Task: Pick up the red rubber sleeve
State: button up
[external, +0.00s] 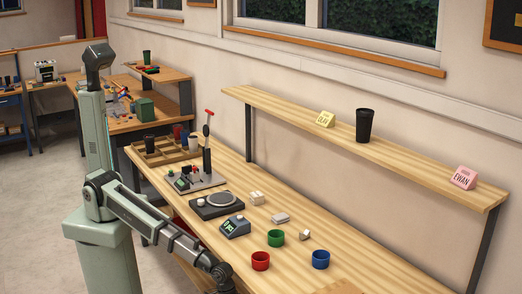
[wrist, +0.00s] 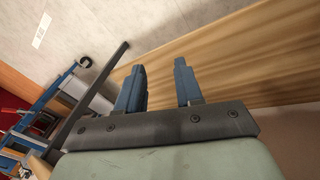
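A short, round, red cup-like piece (external: 260,261), apparently the red rubber sleeve, stands on the near part of the wooden bench. Similar green (external: 275,238) and blue (external: 320,259) pieces stand to its right. My gripper shows in the wrist view (wrist: 159,78) with its two blue-grey fingers apart and nothing between them. In the external view my arm reaches down to the bottom edge, left of the red piece and apart from it; the fingertips are out of frame there. The red sleeve is not seen in the wrist view.
A blue-grey scale (external: 235,227), a turntable-like device (external: 217,205) and small white blocks lie farther back on the bench (external: 300,230). A wooden tray (external: 163,152) holds several cups. A raised shelf (external: 300,117) with a black cup (external: 364,125) runs along the wall.

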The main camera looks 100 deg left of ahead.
jog(key=w+d+r+n+t+h, duration=0.1)
jog(key=w+d+r, duration=0.4)
jog(key=r, duration=0.3)
jog(key=w+d+r+n+t, duration=0.1)
jog(key=w+d+r, duration=0.3)
jog(key=r, duration=0.4)
notch_tip(320, 180, up, 17)
jog(key=n+g+y, duration=0.3)
jog(key=n+g, duration=0.1)
jog(key=n, duration=0.5)
send_over(253, 256)
jog(key=f, duration=0.8)
jog(key=shift+a+f, duration=0.1)
jog(key=shift+a, duration=0.2)
jog(key=shift+d+f, duration=0.2)
jog(key=shift+f, duration=2.4)
